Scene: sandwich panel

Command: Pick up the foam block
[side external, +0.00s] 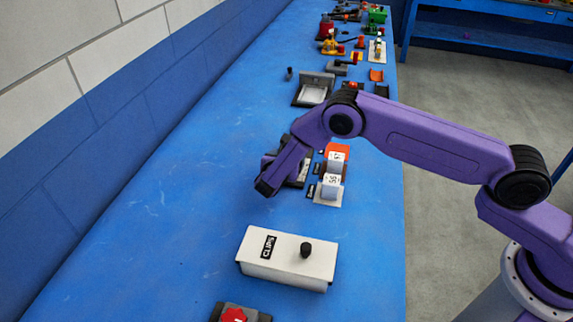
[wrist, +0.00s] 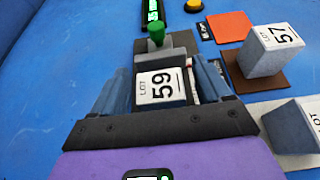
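Several labelled blocks with grey-blue sides and white tops are in view; which one the task means by foam block, I cannot tell. A block marked 59 (wrist: 160,86) shows in the wrist view between two grey-blue side pieces that look like my fingers. My gripper (wrist: 162,90) looks open, with the block between the fingers; contact is not clear. A block marked 57 (wrist: 265,50) stands on a brown pad to the right. Another block (wrist: 300,125) is cut off at the right edge. In the side view, my gripper (side external: 267,186) is low over the bench, left of block 56 (side external: 331,188).
A white box with a black knob (side external: 287,259) stands nearer the camera. A red-knobbed device (side external: 233,313) is at the bottom edge. A green knob (wrist: 157,32) stands beyond block 59. An orange square (wrist: 230,26) lies beyond block 57. The bench's left side is clear.

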